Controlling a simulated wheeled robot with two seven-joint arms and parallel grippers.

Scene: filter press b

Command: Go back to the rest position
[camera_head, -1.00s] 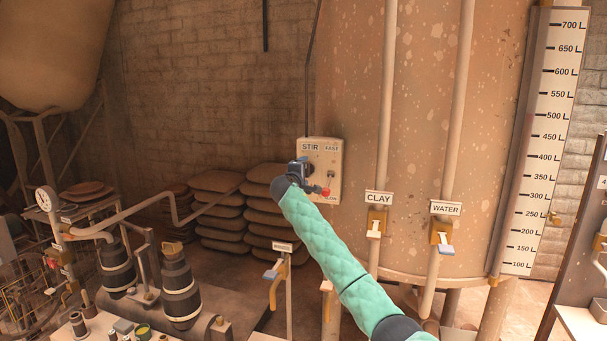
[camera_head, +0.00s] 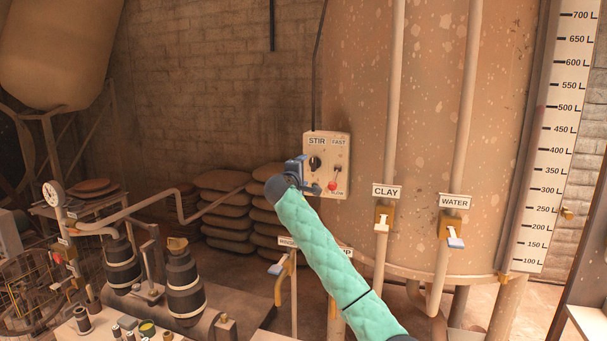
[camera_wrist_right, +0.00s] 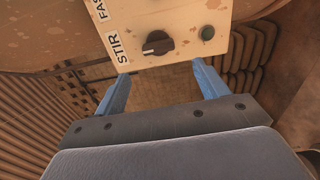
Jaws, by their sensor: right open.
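My right arm, in a teal quilted sleeve, reaches up to the STIR/FAST control box (camera_head: 328,163) on the big tank. My right gripper (camera_head: 296,169) is just left of and in front of the box in the head view. In the right wrist view the two blue fingers of the right gripper (camera_wrist_right: 160,85) are spread apart with nothing between them. The black STIR knob (camera_wrist_right: 157,43) lies beyond the fingertips, apart from them. It also shows in the head view (camera_head: 315,163). The left gripper is out of view.
CLAY valve (camera_head: 383,217) and WATER valve (camera_head: 450,232) hang on pipes right of my arm. A yellow-handled lever post (camera_head: 283,277) stands left of the forearm. Stacked sacks (camera_head: 222,205) lie behind. Dark pumps (camera_head: 184,285) fill the lower left.

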